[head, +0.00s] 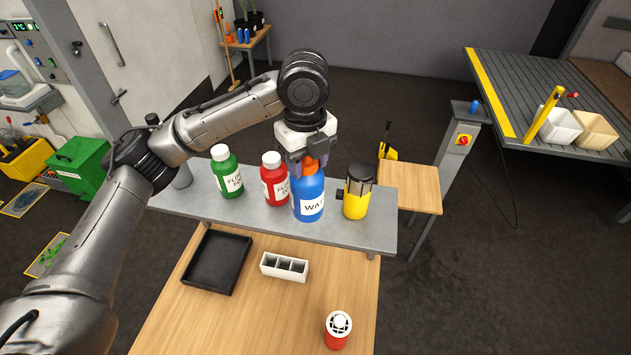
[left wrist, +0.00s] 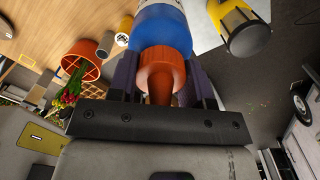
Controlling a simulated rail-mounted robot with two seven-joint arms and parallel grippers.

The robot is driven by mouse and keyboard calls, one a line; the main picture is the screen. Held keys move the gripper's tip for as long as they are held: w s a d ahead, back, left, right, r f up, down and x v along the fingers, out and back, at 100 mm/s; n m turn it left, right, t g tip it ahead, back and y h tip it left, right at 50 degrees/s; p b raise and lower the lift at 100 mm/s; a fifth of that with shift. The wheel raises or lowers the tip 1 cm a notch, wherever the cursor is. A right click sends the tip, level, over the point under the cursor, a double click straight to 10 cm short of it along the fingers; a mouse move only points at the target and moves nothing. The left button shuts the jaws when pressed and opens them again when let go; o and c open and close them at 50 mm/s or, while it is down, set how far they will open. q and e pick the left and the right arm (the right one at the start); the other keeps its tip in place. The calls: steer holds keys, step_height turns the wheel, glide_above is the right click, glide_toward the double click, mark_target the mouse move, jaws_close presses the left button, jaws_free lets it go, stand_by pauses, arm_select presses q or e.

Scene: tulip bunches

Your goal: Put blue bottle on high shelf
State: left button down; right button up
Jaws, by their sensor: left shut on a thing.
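The blue bottle (head: 309,195) has an orange cap and a white label. It is upright at the grey high shelf (head: 245,216), between a red bottle and a yellow lantern. My left gripper (head: 308,165) is above it, shut on its orange cap. In the left wrist view the orange cap (left wrist: 162,72) sits between the two dark fingers, with the blue body (left wrist: 160,28) beyond. I cannot tell whether the bottle's base touches the shelf. My right gripper is not in view.
On the shelf stand a green bottle (head: 227,173), a red bottle (head: 273,180) and a yellow lantern (head: 356,192), close on both sides of the blue bottle. Below are a black tray (head: 216,262), a white divided box (head: 284,267) and a red-and-white object (head: 338,329) on the wooden table.

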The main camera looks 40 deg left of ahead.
arm_select(q)
steer(key=w+a+f+p, duration=0.1)
steer(key=w+a+f, duration=0.4)
steer(key=w+f, duration=0.3)
steer(key=shift+w+f, duration=0.4)
steer(key=shift+f, duration=0.7)
steer(key=shift+a, duration=0.1)
steer(key=c, duration=0.5)
jaws_free()
steer(key=shift+f, duration=0.15)
steer(key=shift+c, duration=0.2)
step_height(320, 180, up, 12)
